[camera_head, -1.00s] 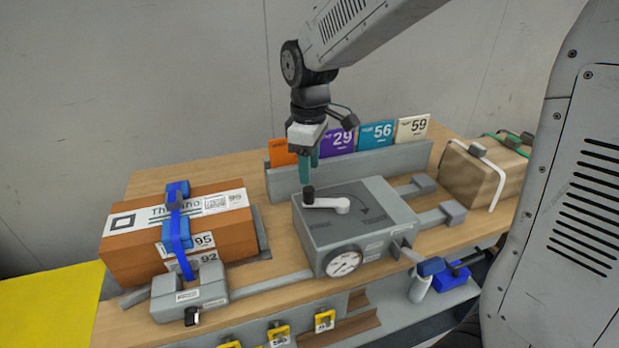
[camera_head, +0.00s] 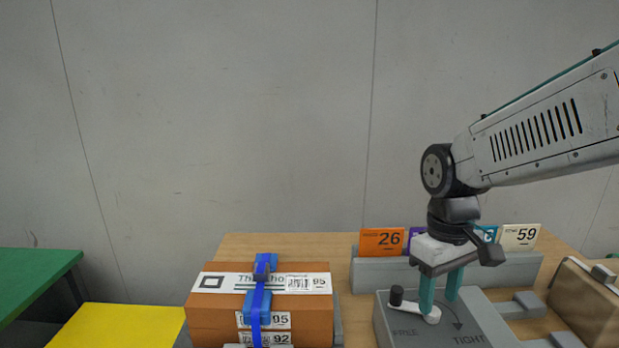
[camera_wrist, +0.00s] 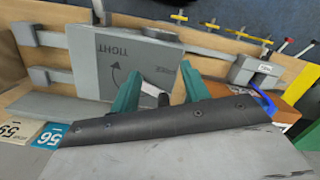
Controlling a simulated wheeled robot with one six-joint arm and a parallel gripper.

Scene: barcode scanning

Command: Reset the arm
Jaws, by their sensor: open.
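My gripper (camera_head: 441,288) is open, with its two teal fingers pointing down above the grey tightening box (camera_head: 467,323). The white crank lever (camera_head: 420,311) with a dark knob lies on top of the box, close behind or below the fingers; I cannot tell whether they touch. In the wrist view my gripper (camera_wrist: 160,90) has its fingers spread, with a bit of the white lever (camera_wrist: 149,99) between them. The box top (camera_wrist: 127,63) shows the word TIGHT and an arrow. Nothing is held between the fingers.
An orange-brown parcel (camera_head: 208,310) with a blue strap stands at the left. Numbered cards, such as the orange 26 (camera_head: 381,241) and cream 59 (camera_head: 520,237), stand in a grey rack (camera_head: 375,274) behind. A tan package (camera_head: 590,308) is at the right. A yellow surface (camera_head: 110,325) lies far left.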

